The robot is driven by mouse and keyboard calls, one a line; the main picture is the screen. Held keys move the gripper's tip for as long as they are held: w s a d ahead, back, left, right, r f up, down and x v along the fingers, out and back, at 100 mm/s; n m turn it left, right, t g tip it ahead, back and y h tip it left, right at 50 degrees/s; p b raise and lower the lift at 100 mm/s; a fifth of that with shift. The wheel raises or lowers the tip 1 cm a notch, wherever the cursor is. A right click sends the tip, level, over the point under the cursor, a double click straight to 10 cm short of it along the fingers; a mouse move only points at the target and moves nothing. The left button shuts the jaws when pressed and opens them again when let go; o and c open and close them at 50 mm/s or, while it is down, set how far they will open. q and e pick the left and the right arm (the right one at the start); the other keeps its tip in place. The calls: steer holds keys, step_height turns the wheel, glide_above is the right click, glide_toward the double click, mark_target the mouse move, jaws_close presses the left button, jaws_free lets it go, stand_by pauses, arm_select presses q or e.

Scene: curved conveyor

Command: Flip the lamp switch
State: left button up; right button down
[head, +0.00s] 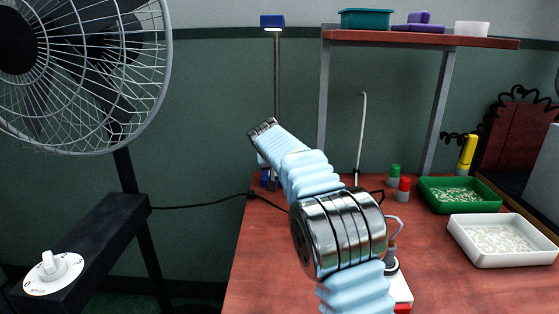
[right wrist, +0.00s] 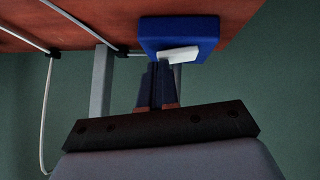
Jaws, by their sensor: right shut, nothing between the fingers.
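The lamp (head: 277,85) stands at the table's far left corner in the head view, with a thin upright pole and a blue head whose underside is lit. Its blue base is mostly hidden behind my right arm there. In the right wrist view the blue lamp base (right wrist: 205,35) shows near the top, with a white rocker switch (right wrist: 180,54) on it. My right gripper (right wrist: 163,64) is shut and empty, its fingertips right at the switch's left part. I cannot tell whether they touch it. My left gripper is not in view.
A fan (head: 75,70) and a white dial (head: 53,273) on a black bar are at left. The shelf (head: 420,40) has a post (head: 440,105) near the table's back. A green tray (head: 460,207), white tray (head: 500,258) and small red and green containers sit at right.

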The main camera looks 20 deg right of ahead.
steer(key=shift+s+d+f+m+y+b, duration=0.2)
steer(key=shift+f+y+b, duration=0.15)
steer(key=shift+b, duration=0.25)
steer(key=shift+s+d+f+m+y+b, duration=0.15)
steer(key=shift+f+m+y+b, duration=0.1)
steer(key=shift+f+b, duration=0.25)
steer(key=shift+w+a+r, duration=0.1)
steer(key=shift+w+r, duration=0.05)
steer(key=shift+r, duration=0.15)
steer(key=shift+p, duration=0.3)
steer(key=shift+a, duration=0.1)
steer(key=shift+w+a+r+p, duration=0.2)
steer(key=shift+a+p, duration=0.05)
steer(key=shift+p, duration=0.05)
steer(key=shift+w+a, duration=0.2)
steer(key=shift+a, duration=0.2)
